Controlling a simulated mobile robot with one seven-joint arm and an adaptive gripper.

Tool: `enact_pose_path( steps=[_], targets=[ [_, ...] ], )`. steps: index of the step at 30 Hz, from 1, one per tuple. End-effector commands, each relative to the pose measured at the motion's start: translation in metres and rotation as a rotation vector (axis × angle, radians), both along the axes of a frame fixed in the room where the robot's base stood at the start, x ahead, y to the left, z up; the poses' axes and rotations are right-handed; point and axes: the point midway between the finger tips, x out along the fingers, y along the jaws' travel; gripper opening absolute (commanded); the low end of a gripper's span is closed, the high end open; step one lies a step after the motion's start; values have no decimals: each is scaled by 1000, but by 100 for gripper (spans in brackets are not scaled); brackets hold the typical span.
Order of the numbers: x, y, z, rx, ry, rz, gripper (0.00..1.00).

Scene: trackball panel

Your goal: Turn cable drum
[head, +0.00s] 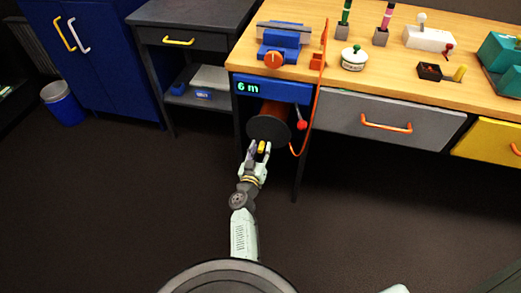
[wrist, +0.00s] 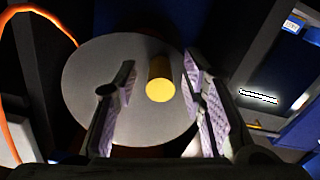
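The cable drum (head: 269,124) hangs under the left end of the wooden workbench, with a round dark flange facing me. In the wrist view its grey disc (wrist: 85,85) fills the middle. A yellow crank knob (head: 261,147) sticks out from the flange; it also shows in the wrist view (wrist: 159,82). My gripper (head: 257,152) is open at the drum's front. In the wrist view its two fingers (wrist: 160,100) stand on either side of the yellow knob, with gaps to both. A blue display (head: 270,89) above the drum reads "6 m".
An orange cable (head: 316,100) runs from the bench top down beside the drum. A red-knobbed lever (head: 301,125) sits just right of the drum. Grey drawer (head: 385,122) with orange handle is further right; a dark side table (head: 192,40) stands left. Floor in front is clear.

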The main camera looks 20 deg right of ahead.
Motion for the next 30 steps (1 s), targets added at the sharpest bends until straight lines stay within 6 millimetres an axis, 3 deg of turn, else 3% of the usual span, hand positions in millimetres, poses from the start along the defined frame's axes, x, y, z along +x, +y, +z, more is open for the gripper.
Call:
enact_pose_path(
  steps=[8,24,30],
  targets=[
    [1,-1,0,0,0,0,37],
    [1,0,0,0,0,0,1],
    [1,0,0,0,0,1,0]
  ],
)
